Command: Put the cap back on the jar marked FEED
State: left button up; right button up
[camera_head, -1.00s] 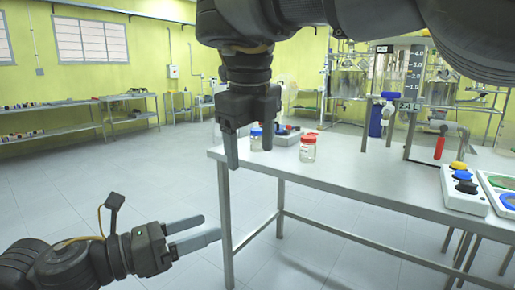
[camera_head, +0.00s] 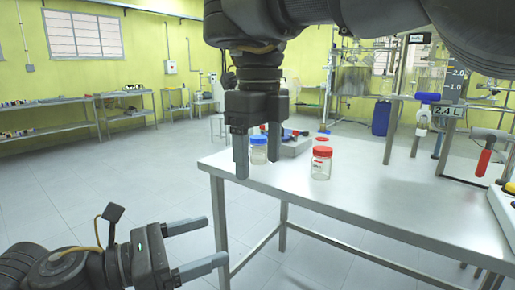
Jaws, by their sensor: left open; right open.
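A clear jar with a red top (camera_head: 321,164) stands upright near the table's left end; its label has red marks too small to read. A clear jar with a blue top (camera_head: 258,150) stands to its left, partly behind the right gripper's fingers. A flat red round piece, perhaps a loose cap (camera_head: 323,138), lies on the table behind the red-topped jar. I cannot tell which jar is marked FEED. My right gripper (camera_head: 257,168) points down, open and empty, in front of the blue-topped jar in the picture. My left gripper (camera_head: 215,240) is open and empty, low beside the table's left end.
The steel table (camera_head: 390,200) has clear room in front and right of the jars. A grey device (camera_head: 296,145) sits behind them. A glass reactor stand with a red-handled valve (camera_head: 485,160) is at the right. Open floor lies left.

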aim_at(259, 153)
jog(key=i, duration=1.4)
